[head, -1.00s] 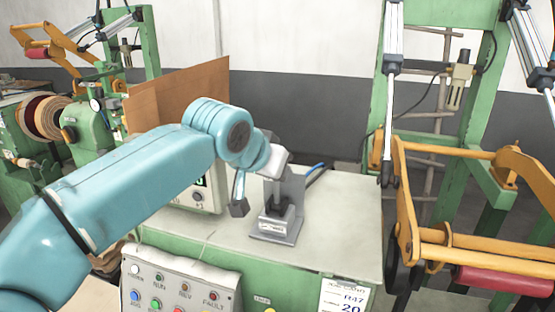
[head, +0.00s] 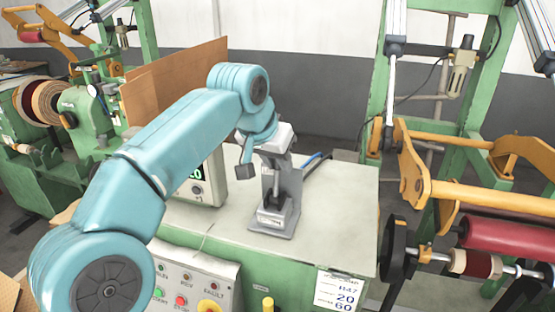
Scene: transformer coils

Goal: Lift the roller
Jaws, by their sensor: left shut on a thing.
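The red roller (head: 508,236) is at the right, between yellow swing arms (head: 418,178), raised above a shaft (head: 520,270) that carries a brown and cream coil (head: 475,264). A grey lever valve (head: 275,215) stands on the pale bench top. My left gripper (head: 258,168) is at the upper part of this valve and is shut on its lever; one dark fingertip shows at the left and the grip itself is partly hidden. My right gripper is not in view.
A control panel (head: 190,285) with several buttons is on the bench front. A display box (head: 208,180) and a brown board (head: 180,80) stand left of the valve. The bench top (head: 335,195) right of the valve is clear.

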